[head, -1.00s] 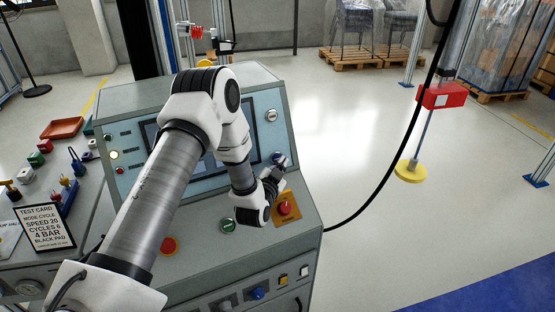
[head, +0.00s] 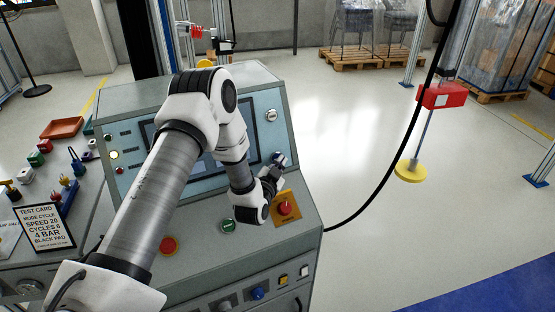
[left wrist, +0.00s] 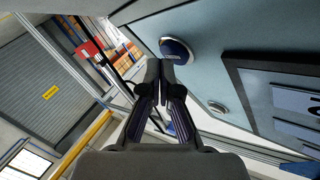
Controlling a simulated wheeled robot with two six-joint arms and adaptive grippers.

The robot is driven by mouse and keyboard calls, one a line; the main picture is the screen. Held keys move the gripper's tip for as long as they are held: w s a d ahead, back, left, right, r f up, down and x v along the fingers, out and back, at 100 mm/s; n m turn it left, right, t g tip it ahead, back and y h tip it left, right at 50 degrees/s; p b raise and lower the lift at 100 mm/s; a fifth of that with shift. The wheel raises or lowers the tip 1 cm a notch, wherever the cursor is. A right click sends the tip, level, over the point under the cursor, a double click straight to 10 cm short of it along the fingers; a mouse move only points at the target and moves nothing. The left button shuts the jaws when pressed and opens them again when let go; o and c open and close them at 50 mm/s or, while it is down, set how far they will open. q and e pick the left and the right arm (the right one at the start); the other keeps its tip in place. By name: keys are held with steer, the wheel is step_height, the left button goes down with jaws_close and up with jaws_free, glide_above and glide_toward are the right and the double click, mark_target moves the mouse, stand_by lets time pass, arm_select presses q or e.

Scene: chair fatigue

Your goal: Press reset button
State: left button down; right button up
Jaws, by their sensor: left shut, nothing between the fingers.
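A round blue button (left wrist: 177,52) with a pale rim and a small label plate is on the blue-grey panel in the left wrist view. Its label is too small to read. My left gripper (left wrist: 163,64) is shut and empty, its fingertips right at the button's lower left edge; I cannot tell whether they touch it. In the head view my left gripper (head: 279,164) is at the right side of the console's sloping panel (head: 262,135) and largely hides the button there.
Near the gripper are a red mushroom button (head: 284,208) on a yellow plate, a green button (head: 228,226) and another red button (head: 168,246). A round switch (head: 271,115) is higher on the panel.

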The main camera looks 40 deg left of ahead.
arm_select(q)
steer(key=shift+w+a, duration=0.15)
steer(key=shift+a, duration=0.15)
stand_by(0.6)
steer(key=shift+s+d+r, duration=0.1)
steer(key=shift+s+d, duration=0.25)
steer(key=shift+d, duration=0.35)
steer(key=d, duration=0.1)
steer(key=s+d, duration=0.1)
steer(key=s+d+r, duration=0.1)
steer(key=d, duration=0.1)
steer(key=shift+s+d+r, duration=0.1)
steer(key=shift+s, duration=0.05)
stand_by(0.3)
stand_by(0.7)
